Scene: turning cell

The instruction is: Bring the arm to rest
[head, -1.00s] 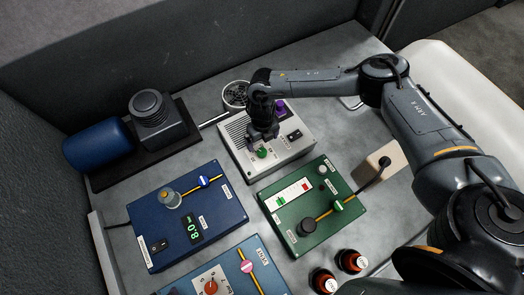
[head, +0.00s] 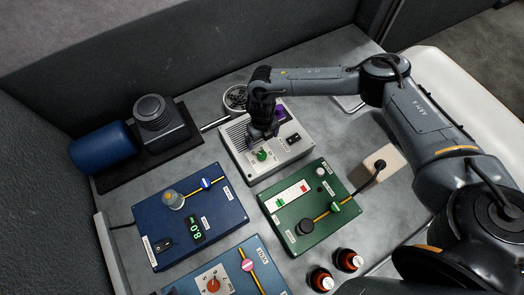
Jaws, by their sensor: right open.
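My right gripper (head: 262,140) points down over the light grey control box (head: 293,153), just above or at its green knob (head: 262,155). I cannot tell whether the fingers touch the knob. The gripper is open, and part of the box is hidden behind it. My right arm (head: 320,78) reaches in from the right edge, across the back of the bench. My left gripper is not in view.
A blue box (head: 230,215) with a lit display, a green box (head: 285,210) and another blue box (head: 265,280) stand in front. A motor (head: 100,150) is at the left. Two red-capped bottles (head: 349,260) stand front right.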

